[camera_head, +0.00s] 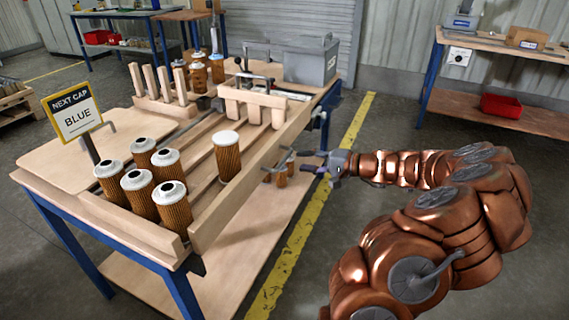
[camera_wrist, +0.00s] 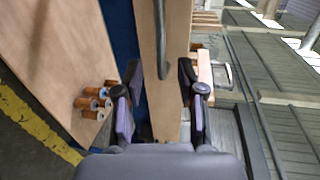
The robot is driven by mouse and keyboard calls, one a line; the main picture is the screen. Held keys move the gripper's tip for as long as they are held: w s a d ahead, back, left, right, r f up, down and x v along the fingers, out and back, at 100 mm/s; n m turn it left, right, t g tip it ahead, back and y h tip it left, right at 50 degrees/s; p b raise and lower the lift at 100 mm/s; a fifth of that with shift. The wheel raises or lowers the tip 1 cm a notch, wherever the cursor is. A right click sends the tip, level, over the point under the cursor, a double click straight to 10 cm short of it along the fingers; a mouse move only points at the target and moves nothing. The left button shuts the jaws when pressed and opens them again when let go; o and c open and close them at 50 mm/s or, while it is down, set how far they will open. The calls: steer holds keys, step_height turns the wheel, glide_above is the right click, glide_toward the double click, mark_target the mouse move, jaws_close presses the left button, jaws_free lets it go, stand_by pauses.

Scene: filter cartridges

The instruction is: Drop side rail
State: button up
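The side rail (camera_head: 262,150) is a long pale wooden board standing raised along the right edge of the wooden rack bench. In the wrist view the side rail (camera_wrist: 163,105) runs up the middle, with a grey rod (camera_wrist: 160,40) along its face. My gripper (camera_head: 288,161) is to the right of the rail and points left at its side. In the wrist view my gripper (camera_wrist: 160,92) has its fingers wide apart, one on each side of the board's outline. I cannot tell whether they touch it.
Several white-capped cartridges (camera_head: 139,181) stand at the bench's near end; one (camera_head: 227,155) stands alone in a lane. A sign (camera_head: 72,112) reads NEXT CAP BLUE. Small cartridges (camera_wrist: 95,100) sit low behind my gripper. Floor beside the yellow line (camera_head: 295,250) is clear.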

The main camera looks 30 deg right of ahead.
mark_target(285, 157)
steer(key=shift+x, duration=3.6)
jaws_close()
steer(key=shift+a, duration=0.1)
